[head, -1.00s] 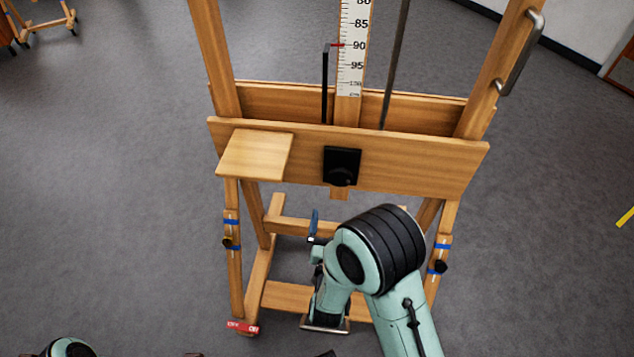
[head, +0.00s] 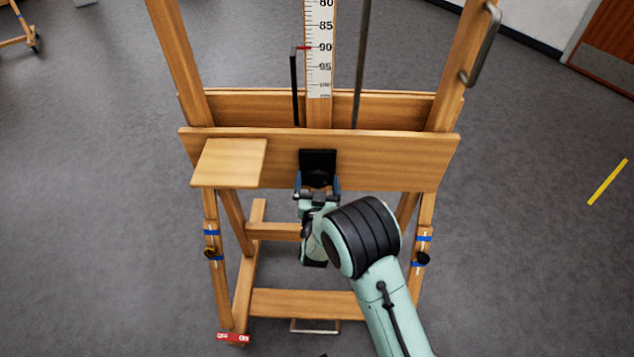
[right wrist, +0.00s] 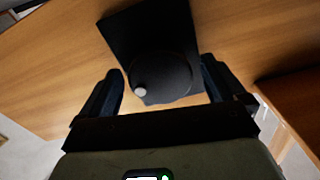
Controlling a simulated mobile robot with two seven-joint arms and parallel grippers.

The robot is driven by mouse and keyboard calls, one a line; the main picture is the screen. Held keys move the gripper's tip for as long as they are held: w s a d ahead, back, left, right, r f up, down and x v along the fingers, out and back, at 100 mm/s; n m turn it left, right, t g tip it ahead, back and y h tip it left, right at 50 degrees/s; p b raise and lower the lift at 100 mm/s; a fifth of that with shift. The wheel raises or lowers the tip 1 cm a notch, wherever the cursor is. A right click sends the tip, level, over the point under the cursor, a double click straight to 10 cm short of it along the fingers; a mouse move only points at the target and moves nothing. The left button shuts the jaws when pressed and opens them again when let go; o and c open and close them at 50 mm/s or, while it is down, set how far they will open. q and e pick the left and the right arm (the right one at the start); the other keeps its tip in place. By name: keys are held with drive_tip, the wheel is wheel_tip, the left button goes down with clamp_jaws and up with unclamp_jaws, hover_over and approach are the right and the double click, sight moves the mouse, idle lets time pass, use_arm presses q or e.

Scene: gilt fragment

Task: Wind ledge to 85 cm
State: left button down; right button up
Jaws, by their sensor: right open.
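The wooden ledge (head: 400,160) spans the front of the easel. A black plate (head: 318,159) with a round knob is fixed to the ledge's front. In the right wrist view the knob (right wrist: 165,72) is dark with a small pale spot. My right gripper (head: 317,184) is open, its fingers on either side of the knob; contact cannot be told. My left gripper is out of view.
A small wooden shelf (head: 229,162) juts out at the ledge's left. The easel legs carry dark side knobs (head: 422,259) and blue bands. A red label (head: 233,338) is at the lower left foot. A metal handle (head: 481,45) is on the right post.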

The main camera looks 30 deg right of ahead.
drive_tip(key=c, duration=1)
drive_tip(key=shift+c, duration=0.2)
drive_tip(key=shift+n, duration=0.3)
